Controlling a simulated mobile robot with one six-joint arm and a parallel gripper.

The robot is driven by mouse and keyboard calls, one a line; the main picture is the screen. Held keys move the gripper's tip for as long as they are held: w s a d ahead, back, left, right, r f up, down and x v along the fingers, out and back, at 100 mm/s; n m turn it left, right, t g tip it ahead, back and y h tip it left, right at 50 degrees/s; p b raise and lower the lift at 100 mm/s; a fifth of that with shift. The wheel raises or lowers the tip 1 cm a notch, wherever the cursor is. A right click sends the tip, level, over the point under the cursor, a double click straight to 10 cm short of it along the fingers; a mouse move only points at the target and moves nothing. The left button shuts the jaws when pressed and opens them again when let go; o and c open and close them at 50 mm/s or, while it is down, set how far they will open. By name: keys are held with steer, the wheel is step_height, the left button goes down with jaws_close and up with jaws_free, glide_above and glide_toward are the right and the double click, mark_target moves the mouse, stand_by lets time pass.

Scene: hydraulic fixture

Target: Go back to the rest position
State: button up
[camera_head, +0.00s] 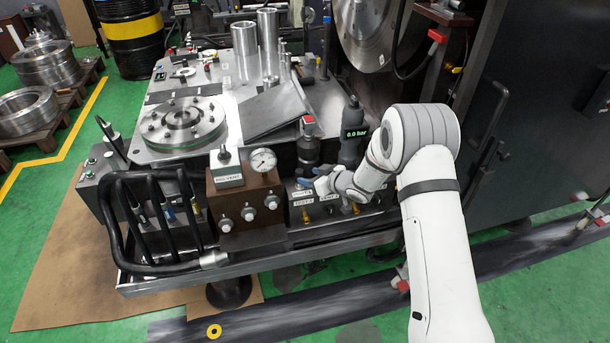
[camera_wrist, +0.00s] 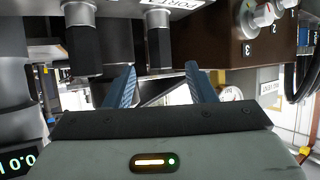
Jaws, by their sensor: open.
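My gripper (camera_head: 309,184) is at the front of the hydraulic fixture (camera_head: 334,235), beside the block with the port labels. Two dark fittings (camera_wrist: 159,42) hang in the picture close to the fingers. I cannot tell whether the fingers touch them. My white arm reaches in from the lower right of the head view and is bent at the elbow.
A pressure gauge (camera_head: 263,160) and knobs sit on a brown block (camera_head: 247,200) left of my gripper. A black cylinder with a 0.0 bar display (camera_head: 354,134) stands just behind. Black hoses (camera_head: 150,222) loop at the left.

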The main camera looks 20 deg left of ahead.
steer(key=s+d+r+m+t+h+p, duration=0.1)
steer(key=s+d+r+m+h+p, duration=0.15)
steer(key=d+r, duration=0.6)
steer(key=s+d+r+m+t+h+p, duration=0.15)
steer(key=d+r+h, duration=0.25)
steer(key=d+r, duration=0.45)
steer(key=s+d+r+m+h+p, duration=0.2)
steer(key=d+r+m+h, duration=0.1)
steer(key=d+r, duration=0.6)
steer(key=s+d+r+m+g+h+p, duration=0.1)
steer(key=s+d+r+m, duration=0.15)
steer(key=s+d, duration=0.35)
steer(key=s+d+r+m+g+h+p, duration=0.1)
steer(key=s+d+r+g+h, duration=0.15)
steer(key=s, duration=0.65)
steer(key=s+d+r+m+g+y+p, duration=0.1)
steer(key=s+r+m+g+p, duration=0.1)
steer(key=s, duration=1.2)
steer(key=shift+s+r+g+y, duration=0.3)
steer(key=shift+r+y, duration=0.1)
steer(key=shift+r, duration=0.15)
steer(key=shift+d, duration=0.15)
